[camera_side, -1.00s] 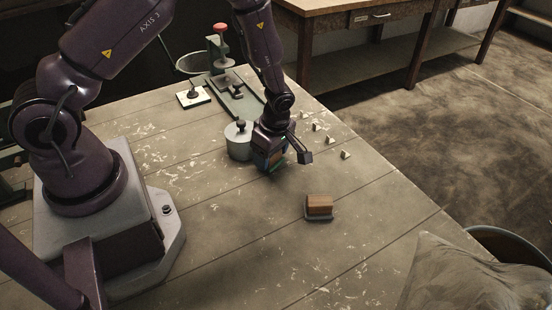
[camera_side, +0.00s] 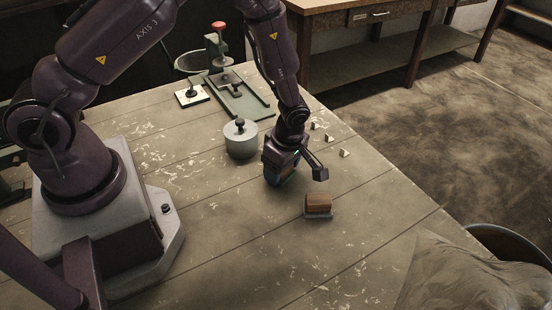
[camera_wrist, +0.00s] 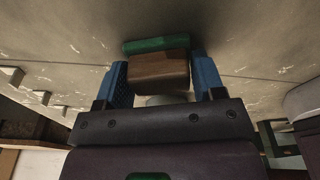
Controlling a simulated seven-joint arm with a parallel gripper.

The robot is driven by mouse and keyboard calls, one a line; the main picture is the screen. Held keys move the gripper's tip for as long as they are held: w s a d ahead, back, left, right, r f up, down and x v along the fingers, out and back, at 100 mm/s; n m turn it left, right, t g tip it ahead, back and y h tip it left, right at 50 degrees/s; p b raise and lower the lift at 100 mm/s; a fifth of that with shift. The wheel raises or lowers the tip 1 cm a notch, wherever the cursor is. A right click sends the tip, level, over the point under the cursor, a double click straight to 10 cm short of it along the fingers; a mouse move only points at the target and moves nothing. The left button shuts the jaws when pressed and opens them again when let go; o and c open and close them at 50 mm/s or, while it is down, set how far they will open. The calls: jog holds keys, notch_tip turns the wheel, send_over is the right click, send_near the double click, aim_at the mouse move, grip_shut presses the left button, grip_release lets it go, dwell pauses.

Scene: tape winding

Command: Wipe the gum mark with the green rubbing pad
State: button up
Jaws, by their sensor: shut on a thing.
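My gripper (camera_side: 281,176) is low over the middle of the table in the side view, right of the grey lidded pot. In the wrist view its blue fingers (camera_wrist: 161,63) are shut on the sides of a brown wooden block with the green rubbing pad (camera_wrist: 157,45) on its far face. The pad faces the tabletop; I cannot tell whether it touches. In the side view the gripper mostly hides the pad. I cannot make out a distinct gum mark; the board under the gripper is in shadow.
A second wooden block (camera_side: 318,204) with a grey base lies just right of and nearer than my gripper. The grey lidded pot (camera_side: 241,141) stands close on the left. Several small pale wedges (camera_side: 344,153) lie near the far right edge. The front tabletop (camera_side: 240,260) is clear.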

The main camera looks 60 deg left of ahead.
jog(key=shift+d+r, duration=0.15)
jog(key=shift+r, duration=4)
